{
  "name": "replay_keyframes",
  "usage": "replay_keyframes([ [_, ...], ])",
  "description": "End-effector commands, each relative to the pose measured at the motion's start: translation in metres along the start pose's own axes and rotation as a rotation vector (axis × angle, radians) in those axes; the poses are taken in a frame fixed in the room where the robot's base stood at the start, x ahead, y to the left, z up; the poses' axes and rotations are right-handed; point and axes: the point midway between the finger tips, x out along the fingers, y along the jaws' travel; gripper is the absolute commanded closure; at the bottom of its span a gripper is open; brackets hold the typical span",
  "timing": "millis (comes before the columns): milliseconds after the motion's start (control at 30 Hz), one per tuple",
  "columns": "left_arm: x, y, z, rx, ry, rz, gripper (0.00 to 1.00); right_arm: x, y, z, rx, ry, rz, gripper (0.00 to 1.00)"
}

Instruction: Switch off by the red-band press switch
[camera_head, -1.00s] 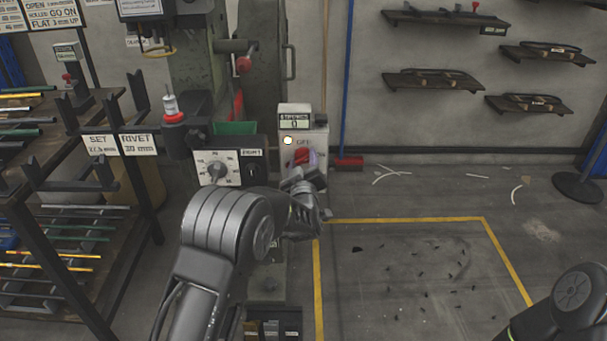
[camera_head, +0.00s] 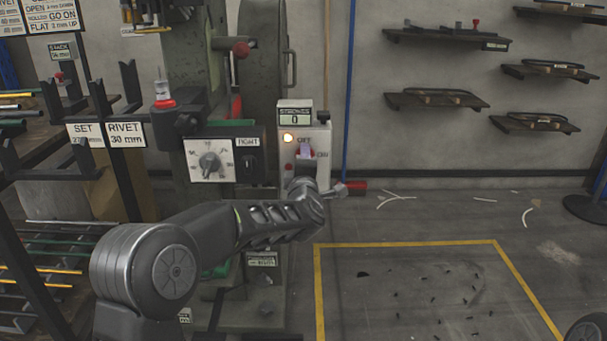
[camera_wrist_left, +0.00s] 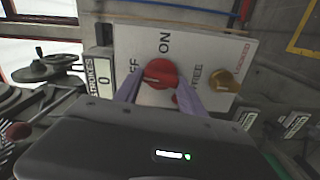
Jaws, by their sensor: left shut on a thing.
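The press's pale switch box (camera_head: 322,142) stands beside the green-grey press (camera_head: 196,60) in the head view, with OFF and ON lettering. Its red switch knob (camera_wrist_left: 158,73) shows in the left wrist view, between the purple fingers of my left gripper (camera_wrist_left: 160,85). The gripper is shut on the knob. In the head view the gripper (camera_head: 306,153) reaches the box front from below and hides most of the knob. A red band (camera_head: 165,103) shows on the press at left. My right gripper is out of view.
A strokes counter (camera_head: 294,119) reading 0 sits on the box, above a lit lamp (camera_head: 288,138). A dial panel (camera_head: 210,160) is just left. A rack (camera_head: 85,150) stands at left. The yellow-outlined floor area (camera_head: 400,290) at right holds only small scraps.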

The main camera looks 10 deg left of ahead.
Motion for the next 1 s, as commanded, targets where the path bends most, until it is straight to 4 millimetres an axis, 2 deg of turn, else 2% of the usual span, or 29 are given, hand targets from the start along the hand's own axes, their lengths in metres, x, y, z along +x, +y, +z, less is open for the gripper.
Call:
replay_keyframes([
  [33, 0.0001, -0.0039, -0.0002, -0.028, 0.001, 0.001, 0.93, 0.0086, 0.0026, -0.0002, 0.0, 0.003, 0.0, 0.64],
  [200, 0.0001, -0.003, -0.0003, -0.099, 0.001, -0.001, 0.93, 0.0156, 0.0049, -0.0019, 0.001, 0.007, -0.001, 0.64],
  [767, 0.0001, -0.001, -0.0003, -0.136, 0.001, -0.002, 0.93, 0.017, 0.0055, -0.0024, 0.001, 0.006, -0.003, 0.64],
  [800, 0.0001, -0.001, -0.0002, -0.136, 0.001, -0.002, 0.49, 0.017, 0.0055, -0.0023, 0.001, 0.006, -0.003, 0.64],
  [1000, 0.0001, -0.0009, -0.0001, -0.134, 0.0, -0.001, 0.33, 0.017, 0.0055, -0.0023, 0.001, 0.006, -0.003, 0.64],
])
